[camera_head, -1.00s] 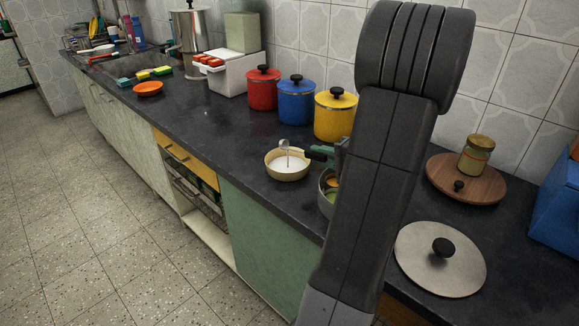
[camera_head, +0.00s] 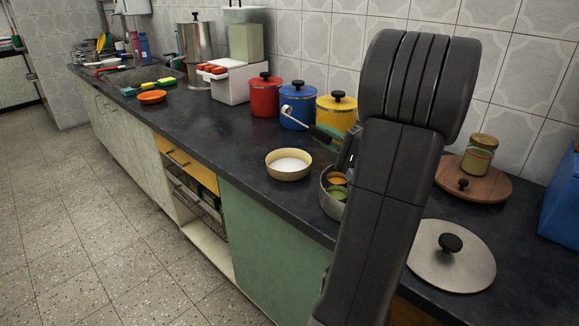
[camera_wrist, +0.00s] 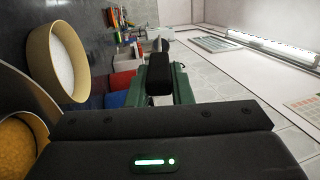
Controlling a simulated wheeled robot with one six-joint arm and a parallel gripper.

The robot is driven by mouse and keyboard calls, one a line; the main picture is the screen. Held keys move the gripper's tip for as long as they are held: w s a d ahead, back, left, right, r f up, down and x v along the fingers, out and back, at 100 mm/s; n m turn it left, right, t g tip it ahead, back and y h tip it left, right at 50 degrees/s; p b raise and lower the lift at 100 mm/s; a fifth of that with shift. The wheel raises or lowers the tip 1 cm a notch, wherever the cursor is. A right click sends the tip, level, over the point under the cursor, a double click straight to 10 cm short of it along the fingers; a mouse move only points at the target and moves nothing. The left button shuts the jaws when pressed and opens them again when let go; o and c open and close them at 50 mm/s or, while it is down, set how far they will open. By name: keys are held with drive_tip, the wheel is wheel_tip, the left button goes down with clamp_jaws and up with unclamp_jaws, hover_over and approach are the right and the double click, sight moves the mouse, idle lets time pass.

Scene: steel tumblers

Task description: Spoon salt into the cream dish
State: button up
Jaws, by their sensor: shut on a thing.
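The cream dish (camera_head: 289,176) stands on the dark counter with white contents (camera_head: 290,163) inside. It also shows at the left of the wrist view (camera_wrist: 36,55). My gripper (camera_head: 327,135) is shut on a spoon (camera_head: 298,118) behind and above the dish, apart from it. The spoon's steel shaft slants up to the left, with its small bowl in front of the blue canister. In the wrist view, the green fingers of my gripper (camera_wrist: 160,86) hold the black handle. I cannot tell whether the spoon carries anything.
A steel pot (camera_head: 328,205) with orange and green contents stands right of the dish, partly behind my arm. Red (camera_head: 264,99), blue (camera_head: 297,107) and yellow (camera_head: 335,117) canisters line the wall. A flat lid (camera_head: 450,270) lies at the right.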

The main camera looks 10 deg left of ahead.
drive_tip(key=shift+w+a+r+t+y+b, duration=0.2)
drive_tip(key=shift+r+y, duration=0.35)
drive_tip(key=shift+r, duration=0.65)
drive_tip(key=shift+s+a+r+t+y+b, duration=0.1)
drive_tip(key=shift+r+t+y+b, duration=0.35)
drive_tip(key=shift+r, duration=0.8)
drive_tip(key=shift+w+a+r+t+y+b, duration=0.15)
drive_tip(key=shift+r+y, duration=0.45)
drive_tip(key=shift+r, duration=0.6)
drive_tip(key=shift+f, duration=0.1)
